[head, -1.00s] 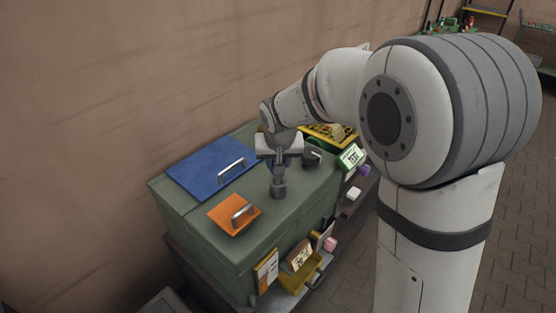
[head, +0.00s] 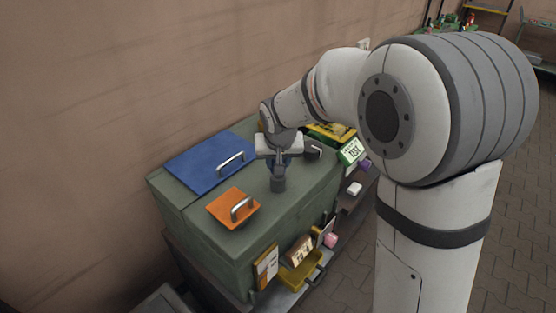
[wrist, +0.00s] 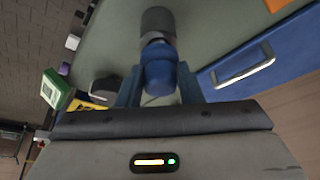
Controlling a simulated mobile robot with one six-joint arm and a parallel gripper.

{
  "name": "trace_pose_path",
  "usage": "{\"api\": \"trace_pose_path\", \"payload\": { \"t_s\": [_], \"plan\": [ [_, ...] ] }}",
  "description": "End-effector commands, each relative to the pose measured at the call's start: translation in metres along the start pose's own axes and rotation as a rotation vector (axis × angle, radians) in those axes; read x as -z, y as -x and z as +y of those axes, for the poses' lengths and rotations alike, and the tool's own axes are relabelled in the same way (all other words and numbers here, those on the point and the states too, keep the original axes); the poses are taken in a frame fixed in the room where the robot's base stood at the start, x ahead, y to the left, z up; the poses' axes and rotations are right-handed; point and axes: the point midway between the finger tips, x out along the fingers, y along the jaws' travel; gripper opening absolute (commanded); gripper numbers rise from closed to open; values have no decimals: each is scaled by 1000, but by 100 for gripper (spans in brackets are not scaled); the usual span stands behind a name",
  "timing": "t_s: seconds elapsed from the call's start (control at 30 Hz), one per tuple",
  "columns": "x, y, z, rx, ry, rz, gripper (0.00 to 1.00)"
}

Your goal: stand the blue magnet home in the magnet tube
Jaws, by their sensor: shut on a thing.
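My gripper (head: 281,165) is above the top of the green cabinet, pointing down. In the wrist view, my gripper (wrist: 160,90) has its two fingers shut on the blue magnet (wrist: 160,72), a round blue body. A grey cylinder (wrist: 157,22), which looks like the magnet tube, shows just past the magnet's far end. The magnet is mostly hidden there by my gripper. I cannot tell whether magnet and cylinder touch.
A blue plate with a handle (head: 203,166) and an orange plate with a handle (head: 230,209) lie on the cabinet top (head: 250,237). A dark round knob (head: 313,152) and a green-white box (head: 352,151) are at right. A yellow bin (head: 300,274) sits below.

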Motion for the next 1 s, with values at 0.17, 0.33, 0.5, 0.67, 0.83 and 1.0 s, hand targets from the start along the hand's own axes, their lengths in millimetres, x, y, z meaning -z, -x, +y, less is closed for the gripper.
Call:
{"api": "trace_pose_path", "payload": {
  "t_s": [0.17, 0.33, 0.5, 0.67, 0.83, 1.0],
  "plan": [
    [-2, -5, 0, 0, 0, 1, 3],
    [-4, -9, 0, 0, 0, 1, 3],
    [-5, -13, 0, 0, 0, 1, 3],
    [-7, -16, 0, 0, 0, 1, 3],
    [-6, -15, 0, 0, 0, 1, 47],
    [-6, -15, 0, 0, 0, 0, 58]
  ]
}}
